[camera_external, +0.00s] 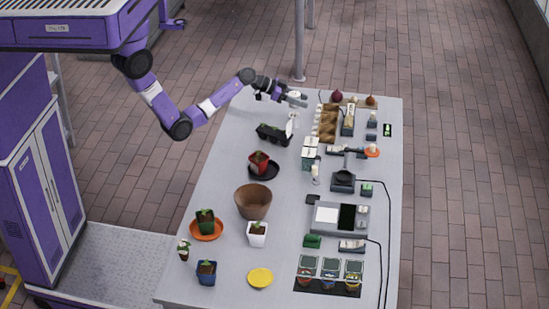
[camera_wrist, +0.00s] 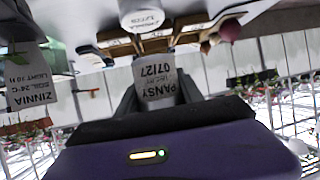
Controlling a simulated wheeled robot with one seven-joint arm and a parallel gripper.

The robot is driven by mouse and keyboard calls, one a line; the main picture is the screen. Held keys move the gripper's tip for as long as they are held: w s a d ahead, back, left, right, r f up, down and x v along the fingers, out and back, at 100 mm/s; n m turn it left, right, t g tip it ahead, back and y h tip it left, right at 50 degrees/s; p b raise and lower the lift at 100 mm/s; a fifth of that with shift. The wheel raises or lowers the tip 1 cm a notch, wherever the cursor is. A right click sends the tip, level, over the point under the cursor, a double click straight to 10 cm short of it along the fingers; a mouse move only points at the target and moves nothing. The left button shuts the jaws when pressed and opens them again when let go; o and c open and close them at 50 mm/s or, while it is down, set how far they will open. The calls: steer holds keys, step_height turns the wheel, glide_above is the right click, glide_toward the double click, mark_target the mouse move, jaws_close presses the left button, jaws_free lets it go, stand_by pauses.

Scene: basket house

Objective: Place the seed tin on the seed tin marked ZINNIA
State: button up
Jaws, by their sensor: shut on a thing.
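My gripper (camera_external: 293,98) is over the far end of the table, at its left side. In the wrist view, where text is upside down, its dark fingers (camera_wrist: 158,98) are shut on a pale seed tin labelled PANSY 07/27 (camera_wrist: 155,82). In the external view the held tin is too small to tell from the gripper. A pale tag reading ZINNIA (camera_wrist: 30,85), with lines on soil and light, shows at the left of the wrist view, apart from the held tin. What it is fixed to is unclear. A white round container (camera_wrist: 142,18) with illegible text is beyond the fingers.
A brown sectioned tray (camera_external: 326,122) stands right of my gripper.

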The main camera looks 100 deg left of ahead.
steer(key=shift+f, duration=2)
steer(key=shift+f, duration=0.2)
steer(key=o, duration=1.4)
steer(key=shift+r, duration=0.15)
steer(key=shift+r, duration=0.15)
steer(key=v, duration=1.2)
steer(key=shift+b, duration=0.3)
